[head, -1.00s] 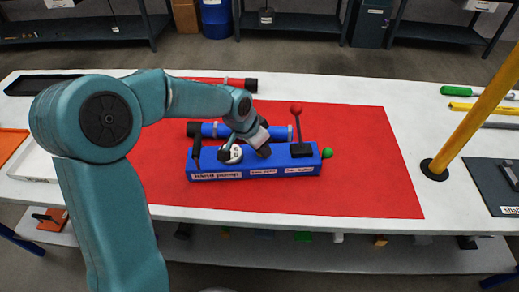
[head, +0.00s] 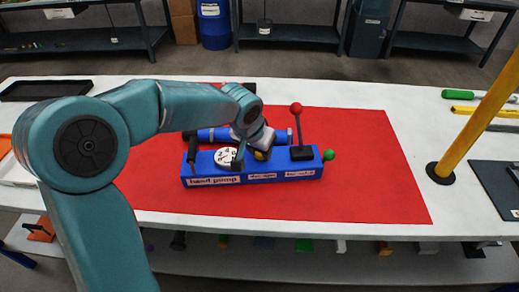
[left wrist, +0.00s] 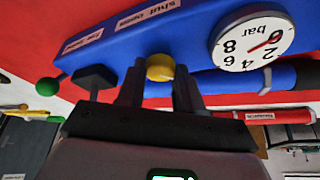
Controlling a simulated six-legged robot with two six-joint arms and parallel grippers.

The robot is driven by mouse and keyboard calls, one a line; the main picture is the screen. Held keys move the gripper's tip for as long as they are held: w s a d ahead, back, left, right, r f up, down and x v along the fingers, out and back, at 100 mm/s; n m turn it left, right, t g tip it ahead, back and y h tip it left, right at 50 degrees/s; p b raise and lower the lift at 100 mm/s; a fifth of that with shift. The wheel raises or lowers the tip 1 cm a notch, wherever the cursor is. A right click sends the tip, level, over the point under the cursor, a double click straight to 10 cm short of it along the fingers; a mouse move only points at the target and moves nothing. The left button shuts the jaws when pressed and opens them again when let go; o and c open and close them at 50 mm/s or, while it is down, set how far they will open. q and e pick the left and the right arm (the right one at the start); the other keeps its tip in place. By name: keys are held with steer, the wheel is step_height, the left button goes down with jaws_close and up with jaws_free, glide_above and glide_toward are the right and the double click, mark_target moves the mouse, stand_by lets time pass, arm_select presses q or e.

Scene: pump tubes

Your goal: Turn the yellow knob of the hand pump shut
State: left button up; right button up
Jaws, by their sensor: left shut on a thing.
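The blue hand pump (head: 300,174) stands on the red mat, with a white label strip along its front. Its yellow knob (head: 260,155) sits on top, right of the round white gauge (head: 227,157). My left gripper (head: 257,148) reaches down from above and is shut on the knob. In the left wrist view the yellow knob (left wrist: 160,67) shows between the two dark fingertips of my left gripper (left wrist: 160,80). The gauge (left wrist: 252,42) shows upside down there with a red needle. How far the knob is turned cannot be told. My right gripper is out of view.
A lever with a red ball (head: 296,108) rises at the pump's right, and a green ball (head: 329,155) sits at its right end. A blue tube (head: 212,134) lies behind the pump. A yellow post (head: 480,105) stands at right. The red mat (head: 370,165) is clear right of the pump.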

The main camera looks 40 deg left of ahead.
arm_select(q)
steer(key=o, duration=1)
steer(key=shift+o, duration=0.2)
steer(key=p+v, duration=0.1)
steer(key=v, duration=1.5)
steer(key=shift+r+p, duration=0.2)
steer(key=shift+p, duration=0.2)
steer(key=shift+s+f, duration=0.1)
steer(key=shift+s, duration=0.15)
